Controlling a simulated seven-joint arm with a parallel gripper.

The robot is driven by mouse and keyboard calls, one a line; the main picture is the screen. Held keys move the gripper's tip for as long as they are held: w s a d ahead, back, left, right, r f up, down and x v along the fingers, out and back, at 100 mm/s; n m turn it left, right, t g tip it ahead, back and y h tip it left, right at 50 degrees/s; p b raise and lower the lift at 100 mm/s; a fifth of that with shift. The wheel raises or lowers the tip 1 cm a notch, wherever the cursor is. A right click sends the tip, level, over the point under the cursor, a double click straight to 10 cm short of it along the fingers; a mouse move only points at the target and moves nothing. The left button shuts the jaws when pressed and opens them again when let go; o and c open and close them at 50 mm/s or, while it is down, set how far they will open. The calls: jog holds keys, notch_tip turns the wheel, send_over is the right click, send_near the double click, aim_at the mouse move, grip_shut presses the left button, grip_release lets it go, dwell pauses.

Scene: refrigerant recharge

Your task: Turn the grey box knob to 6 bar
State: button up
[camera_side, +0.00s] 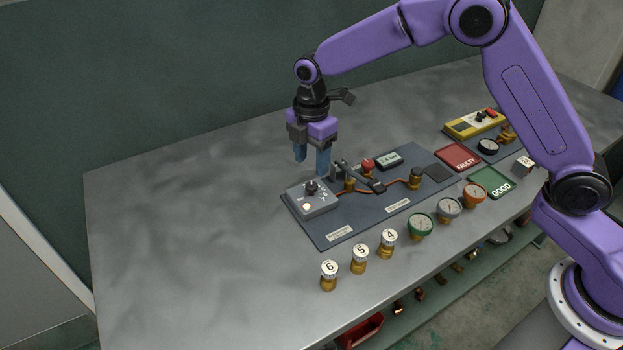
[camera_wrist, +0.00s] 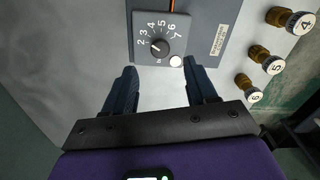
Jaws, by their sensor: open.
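The grey box (camera_side: 322,206) sits at the left end of a dark panel. Its black knob (camera_side: 311,186) stands on top beside a round white button (camera_side: 306,207). In the wrist view the box (camera_wrist: 142,24) shows the knob (camera_wrist: 160,47) inside a scale of numbers from 2 to 7. A pale mark shows on the knob, but I cannot tell which number it points to. My gripper (camera_side: 312,165) is open and empty above the box, apart from the knob. In the wrist view its two blue fingers (camera_wrist: 160,72) are spread below the knob in the picture.
A lever, brass fittings, copper pipes and a red button (camera_side: 368,165) stand on the panel (camera_side: 345,222) right of the box. Brass cylinders numbered 6 (camera_side: 329,275), 5 and 4 and several gauges line the front. Red (camera_side: 457,156) and green (camera_side: 492,182) trays lie right. The table's left is clear.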

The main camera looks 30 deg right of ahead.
aim_at(312, 185)
notch_tip(312, 185, down, 6)
jog(key=shift+f, duration=0.25)
jog(key=c, duration=1.1)
